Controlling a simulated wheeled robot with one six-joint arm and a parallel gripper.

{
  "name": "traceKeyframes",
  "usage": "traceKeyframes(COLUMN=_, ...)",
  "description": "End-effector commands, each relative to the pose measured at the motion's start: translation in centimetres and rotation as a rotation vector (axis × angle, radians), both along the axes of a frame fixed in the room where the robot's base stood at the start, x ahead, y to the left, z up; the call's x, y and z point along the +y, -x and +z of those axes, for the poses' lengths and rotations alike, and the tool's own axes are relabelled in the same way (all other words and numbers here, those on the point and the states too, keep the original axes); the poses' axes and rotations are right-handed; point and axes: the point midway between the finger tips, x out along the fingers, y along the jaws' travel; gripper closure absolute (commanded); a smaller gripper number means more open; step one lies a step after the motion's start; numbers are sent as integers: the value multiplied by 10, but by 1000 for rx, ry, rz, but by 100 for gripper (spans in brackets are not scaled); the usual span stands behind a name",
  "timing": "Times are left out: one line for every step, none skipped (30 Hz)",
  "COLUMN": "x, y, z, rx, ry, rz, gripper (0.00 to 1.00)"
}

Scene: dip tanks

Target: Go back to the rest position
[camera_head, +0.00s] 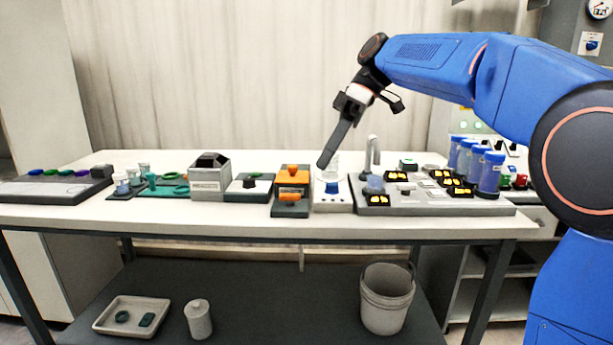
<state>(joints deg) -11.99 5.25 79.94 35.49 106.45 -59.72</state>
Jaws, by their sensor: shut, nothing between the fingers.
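My gripper (325,160) hangs from my blue arm, which reaches in from the right. Its long dark fingers are shut with nothing between them, and they point down and to the left. The fingertips are at the clear beaker (331,181), on or just above its rim as seen from here; I cannot tell whether they touch it. The beaker stands on a small white unit with a blue knob (332,188) on the white bench (250,222).
Right of the gripper is a grey panel (440,208) with a spout (373,155) and several blue cylinders (490,175). To the left are an orange-topped device (291,190), a grey box (210,177) and a green mat (160,190). A bucket (387,298) stands below. The space above the bench's left is clear.

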Motion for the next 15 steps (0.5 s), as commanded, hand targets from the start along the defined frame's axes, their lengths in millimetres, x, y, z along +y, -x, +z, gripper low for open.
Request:
traceKeyframes(x=-3, y=3, z=-1, rx=-1, ry=6, rz=-15, gripper=100)
traceKeyframes(x=-4, y=4, z=-1, rx=-2, ry=10, rz=-22, gripper=100)
traceKeyframes(x=-5, y=6, z=-2, rx=-3, ry=16, rz=-33, gripper=100)
traceKeyframes(x=-7, y=7, z=-3, rx=-2, ry=20, rz=-41, gripper=100)
traceKeyframes(x=-8, y=8, z=-4, rx=-2, ry=25, rz=-50, gripper=100)
traceKeyframes(x=-10, y=10, z=-6, rx=-3, ry=32, rz=-63, gripper=100)
traceKeyframes(x=-12, y=12, z=-7, rx=-4, ry=36, rz=-75, gripper=100)
traceKeyframes(x=-14, y=13, z=-8, rx=-5, ry=41, rz=-85, gripper=100)
traceKeyframes(x=-16, y=16, z=-9, rx=-5, ry=48, rz=-100, gripper=100)
traceKeyframes(x=-18, y=18, z=-11, rx=-4, ry=55, rz=-113, gripper=100)
traceKeyframes(x=-20, y=19, z=-12, rx=-6, ry=61, rz=-127, gripper=100)
traceKeyframes(x=-24, y=23, z=-15, rx=-8, ry=71, rz=-147, gripper=100)
traceKeyframes(x=-27, y=25, z=-16, rx=-8, ry=78, rz=-162, gripper=100)
traceKeyframes(x=-29, y=28, z=-18, rx=-8, ry=85, rz=-180, gripper=100)
traceKeyframes(x=-33, y=31, z=-21, rx=-10, ry=96, rz=-202, gripper=100)
